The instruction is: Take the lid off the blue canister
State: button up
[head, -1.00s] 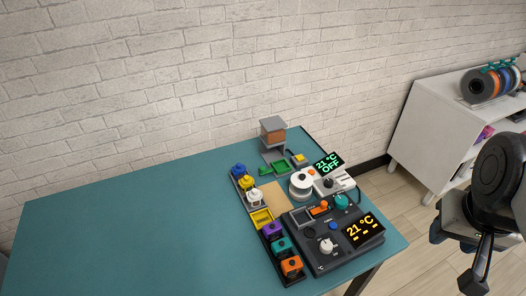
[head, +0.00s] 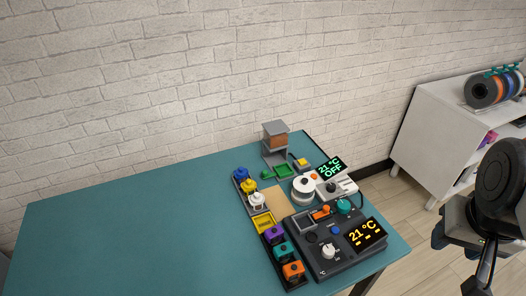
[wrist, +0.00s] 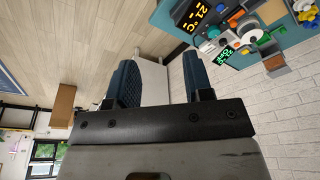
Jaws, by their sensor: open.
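The blue canister (head: 241,175) stands at the far end of a row of coloured canisters on the teal table. It is small in the head view, and its knobbed blue top appears to sit on it. My gripper (wrist: 160,82) is open and empty in the wrist view, its two dark blue fingers apart over the floor and wall side. In the head view my gripper is partly seen at the right edge, off the table and well away from the canister.
Yellow (head: 248,187) and white (head: 257,201) canisters stand close beside the blue one. A dark control box (head: 335,240), a white round pot (head: 303,190) and a grey-brown stand (head: 275,140) crowd the table's right end. The left of the teal table (head: 130,230) is clear.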

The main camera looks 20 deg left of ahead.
dwell(0.3)
jog(key=w+a+f+m+g, duration=0.1)
jog(key=w+a+m, duration=0.2)
jog(key=w+a, duration=0.8)
jog(key=w+a+f+m, duration=0.2)
jog(key=w+a+m, duration=0.1)
jog(key=w+a, duration=0.85)
jog(key=w+a+f+m, duration=0.1)
jog(key=w+a+f, duration=0.1)
jog(key=a+f, duration=0.4)
jog(key=w+a+f+m+g, duration=0.1)
jog(key=a+f, duration=0.5)
jog(key=a, duration=0.8)
jog(key=w+a+f+m, duration=0.3)
jog(key=w+a+f, duration=0.2)
jog(key=a, duration=0.6)
jog(key=shift+w+f+g, duration=0.1)
jog(key=shift+f+g, duration=0.2)
jog(key=shift+f, duration=0.5)
